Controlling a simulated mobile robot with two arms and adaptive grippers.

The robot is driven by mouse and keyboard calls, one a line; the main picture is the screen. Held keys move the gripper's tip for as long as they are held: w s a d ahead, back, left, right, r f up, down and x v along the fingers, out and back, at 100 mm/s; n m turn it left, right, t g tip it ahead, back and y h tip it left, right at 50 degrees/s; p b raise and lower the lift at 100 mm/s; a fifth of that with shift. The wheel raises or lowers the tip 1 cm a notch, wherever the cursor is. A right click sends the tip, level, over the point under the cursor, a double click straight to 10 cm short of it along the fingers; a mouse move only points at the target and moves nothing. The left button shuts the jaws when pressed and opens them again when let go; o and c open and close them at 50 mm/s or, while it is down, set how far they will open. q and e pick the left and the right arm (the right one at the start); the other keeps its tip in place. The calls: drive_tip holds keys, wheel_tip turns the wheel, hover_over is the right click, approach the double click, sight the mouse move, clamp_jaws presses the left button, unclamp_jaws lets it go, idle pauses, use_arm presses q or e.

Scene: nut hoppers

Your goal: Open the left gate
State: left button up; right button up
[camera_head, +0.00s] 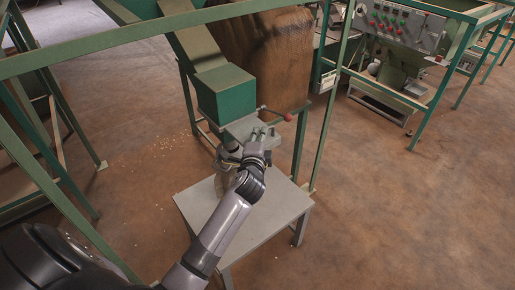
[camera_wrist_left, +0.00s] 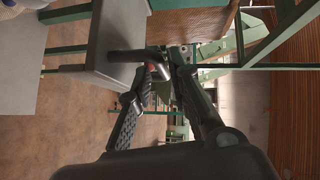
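The green hopper box (camera_head: 224,93) ends in a grey outlet (camera_head: 240,128) above a small grey table. A gate lever with a red knob (camera_head: 289,117) sticks out to the right of the outlet. In the left wrist view the bar with its reddish end (camera_wrist_left: 153,67) lies close to the fingertips, seemingly between them. My left gripper (camera_head: 262,134) is just below and in front of the outlet, left of the knob. Its fingers (camera_wrist_left: 157,78) are apart in the wrist view. Contact with the lever cannot be told. My right gripper is not in view.
The grey table (camera_head: 266,204) stands under the outlet, with a pale object (camera_head: 221,182) partly hidden behind my arm. Green frame posts (camera_head: 322,100) stand on both sides. A brown sack-like mass (camera_head: 270,60) is behind. A control panel (camera_head: 400,25) is at back right. Floor to the right is clear.

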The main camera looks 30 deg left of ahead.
use_arm(q)
drive_tip(key=v, duration=0.8)
drive_tip(key=shift+s, duration=0.35)
drive_tip(key=shift+d, duration=0.15)
drive_tip(key=s+d+f+n+g+h, duration=0.1)
drive_tip(key=s+d+f+g+h, duration=0.15)
drive_tip(key=f, duration=0.85)
drive_tip(key=s+d+f+n+g+h, duration=0.15)
drive_tip(key=s+f, duration=0.25)
drive_tip(key=f, duration=0.8)
drive_tip(key=s+d+f+g+h, duration=0.1)
drive_tip(key=s+d+f+g, duration=0.15)
drive_tip(key=f, duration=0.85)
drive_tip(key=s+f+n+g, duration=0.3)
drive_tip(key=s+f, duration=1)
drive_tip(key=s, duration=0.1)
drive_tip(key=s+f+n+g, duration=0.2)
drive_tip(key=s+f, duration=0.2)
drive_tip(key=s, duration=0.7)
drive_tip(key=s+f+n+g+h, duration=0.1)
drive_tip(key=s+f, duration=0.4)
drive_tip(key=s, duration=0.7)
drive_tip(key=shift+s+a+f+n+g, duration=0.2)
drive_tip(key=shift+s+f+n+g, duration=0.05)
drive_tip(key=shift+n+g, duration=0.45)
